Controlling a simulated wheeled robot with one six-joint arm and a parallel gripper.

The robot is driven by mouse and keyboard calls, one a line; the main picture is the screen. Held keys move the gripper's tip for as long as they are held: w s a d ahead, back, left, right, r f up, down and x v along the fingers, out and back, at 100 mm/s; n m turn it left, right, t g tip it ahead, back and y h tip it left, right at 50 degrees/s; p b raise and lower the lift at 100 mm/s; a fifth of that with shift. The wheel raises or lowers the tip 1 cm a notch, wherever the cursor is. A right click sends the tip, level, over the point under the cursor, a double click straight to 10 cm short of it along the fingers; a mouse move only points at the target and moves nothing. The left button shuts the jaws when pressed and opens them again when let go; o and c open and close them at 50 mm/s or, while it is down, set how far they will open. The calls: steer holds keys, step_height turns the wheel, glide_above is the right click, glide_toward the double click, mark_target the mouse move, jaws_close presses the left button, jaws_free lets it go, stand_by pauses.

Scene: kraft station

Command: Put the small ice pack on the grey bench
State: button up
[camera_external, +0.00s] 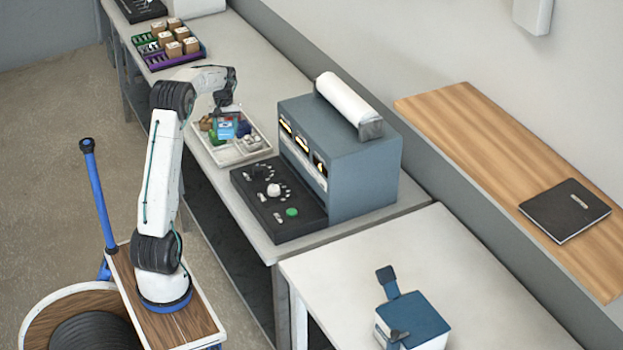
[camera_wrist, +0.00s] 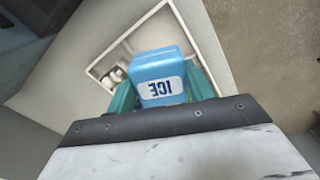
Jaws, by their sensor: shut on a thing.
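My gripper (camera_external: 227,116) is shut on a light blue ice pack (camera_external: 226,129) with a white label. In the wrist view the ice pack (camera_wrist: 158,72) sits between the teal fingers, its label reading ICE upside down. The pack is over the white compartment tray (camera_external: 257,153); whether it is clear of the tray's contents I cannot tell. The tray stands on a long pale grey bench (camera_external: 256,82). A second pale bench (camera_external: 430,255) is at the front right. Part of the tray is hidden behind the pack and gripper.
Small coloured items lie in the tray around the pack. A blue-grey machine (camera_external: 345,165) with a black control panel (camera_external: 278,200) stands right of the tray. A purple tray (camera_external: 178,58) of brown boxes is farther back. A blue-and-white box (camera_external: 412,322) stands on the front bench.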

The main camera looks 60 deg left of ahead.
mark_target(228, 156)
steer(key=shift+f, duration=4.15)
steer(key=shift+f, duration=0.25)
steer(key=o, duration=1.2)
steer(key=shift+r, duration=3.9)
